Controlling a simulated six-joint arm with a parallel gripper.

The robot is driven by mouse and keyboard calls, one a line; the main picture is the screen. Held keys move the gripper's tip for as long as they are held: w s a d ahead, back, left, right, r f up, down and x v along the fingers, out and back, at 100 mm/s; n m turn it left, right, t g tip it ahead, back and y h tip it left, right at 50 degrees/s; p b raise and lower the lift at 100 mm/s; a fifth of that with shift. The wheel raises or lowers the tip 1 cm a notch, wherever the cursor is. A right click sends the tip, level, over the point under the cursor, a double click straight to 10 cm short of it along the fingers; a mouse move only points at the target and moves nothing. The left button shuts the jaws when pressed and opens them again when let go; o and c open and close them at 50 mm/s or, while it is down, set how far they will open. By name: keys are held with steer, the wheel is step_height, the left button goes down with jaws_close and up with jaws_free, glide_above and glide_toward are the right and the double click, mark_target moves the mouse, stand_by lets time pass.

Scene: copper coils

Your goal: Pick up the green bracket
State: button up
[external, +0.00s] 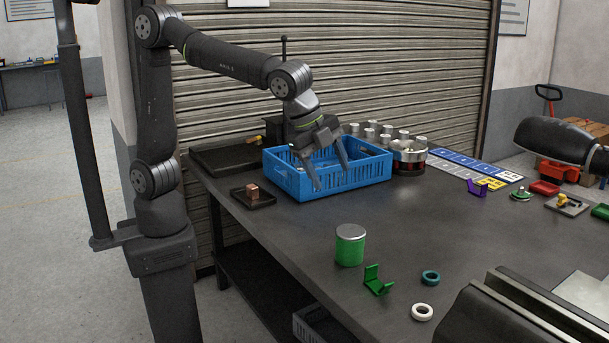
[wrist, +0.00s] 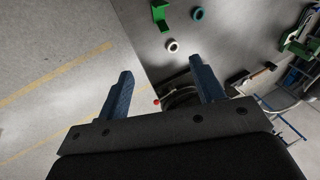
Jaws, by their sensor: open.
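The green bracket (external: 377,281) is an L-shaped piece with one upright side. It sits on the near part of the dark table, between a green can and two rings. In the wrist view the bracket (wrist: 161,17) shows at the top, beyond the fingertips. My gripper (external: 332,177) is open and empty, with its fingers pointing down. In the external view it overlaps the blue crate, well up and left of the bracket. In the wrist view my gripper (wrist: 161,73) has its two fingers apart, with floor and the table edge behind them.
The green can (external: 350,246) with a grey lid stands just left of the bracket. A teal ring (external: 431,278) and a white ring (external: 422,312) lie to its right. The blue crate (external: 345,184) stands at the back. The middle of the table is clear.

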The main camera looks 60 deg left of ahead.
steer(key=m+g+y, duration=0.1)
steer(key=g+y, duration=0.1)
steer(key=g, duration=0.2)
glide_above(372, 265)
step_height(372, 265, down, 12)
step_height(372, 265, down, 13)
steer(key=shift+w+d+r, duration=0.15)
steer(key=shift+r, duration=0.05)
step_height(372, 265, down, 5)
steer(key=shift+f, duration=0.1)
steer(key=c, duration=1.1)
